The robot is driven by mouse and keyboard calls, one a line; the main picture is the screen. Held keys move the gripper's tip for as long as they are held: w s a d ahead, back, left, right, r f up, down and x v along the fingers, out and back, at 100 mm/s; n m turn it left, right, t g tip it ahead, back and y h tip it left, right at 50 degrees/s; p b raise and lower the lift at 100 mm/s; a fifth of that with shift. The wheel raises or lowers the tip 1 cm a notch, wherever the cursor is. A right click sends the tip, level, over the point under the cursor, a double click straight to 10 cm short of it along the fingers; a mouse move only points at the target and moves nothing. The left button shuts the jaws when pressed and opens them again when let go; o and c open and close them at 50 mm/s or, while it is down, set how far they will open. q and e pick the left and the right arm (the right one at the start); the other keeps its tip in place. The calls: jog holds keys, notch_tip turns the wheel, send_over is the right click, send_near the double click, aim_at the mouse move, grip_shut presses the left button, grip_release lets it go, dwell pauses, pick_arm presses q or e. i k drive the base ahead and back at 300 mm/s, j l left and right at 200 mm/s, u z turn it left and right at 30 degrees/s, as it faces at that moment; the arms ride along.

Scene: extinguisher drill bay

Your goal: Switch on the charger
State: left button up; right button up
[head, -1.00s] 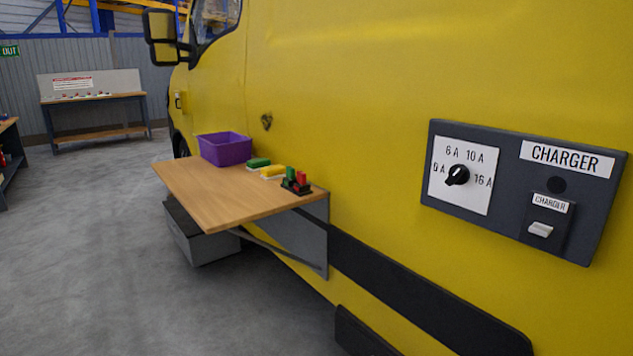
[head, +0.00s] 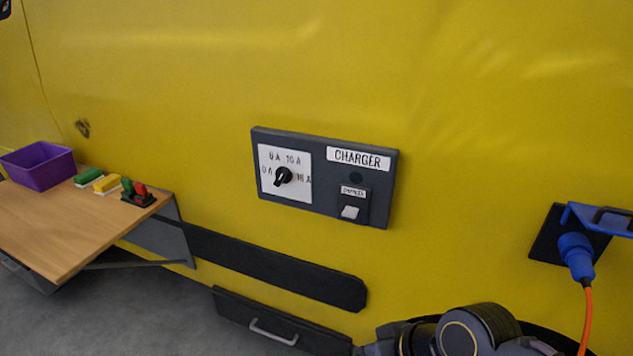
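The charger panel (head: 325,205) is a dark grey box on the yellow van side, near the middle of the head view. Its black rotary knob (head: 284,177) sits on a white dial plate with amp marks. Its exact setting is hard to read. The round lamp (head: 356,177) above that label looks dark. Neither gripper shows. Part of my own arm shows at the bottom right, well below the panel, touching nothing on it.
A blue plug (head: 576,250) with an orange cable sits in a socket with a blue flap at right. A wooden fold-out shelf (head: 60,235) at left holds a purple bin (head: 38,167) and small coloured parts. A drawer handle (head: 273,332) is low on the van.

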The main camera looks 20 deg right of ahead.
aim_at(349, 212)
jog(key=i+l+z, duration=0.15)
jog(key=z, duration=0.95)
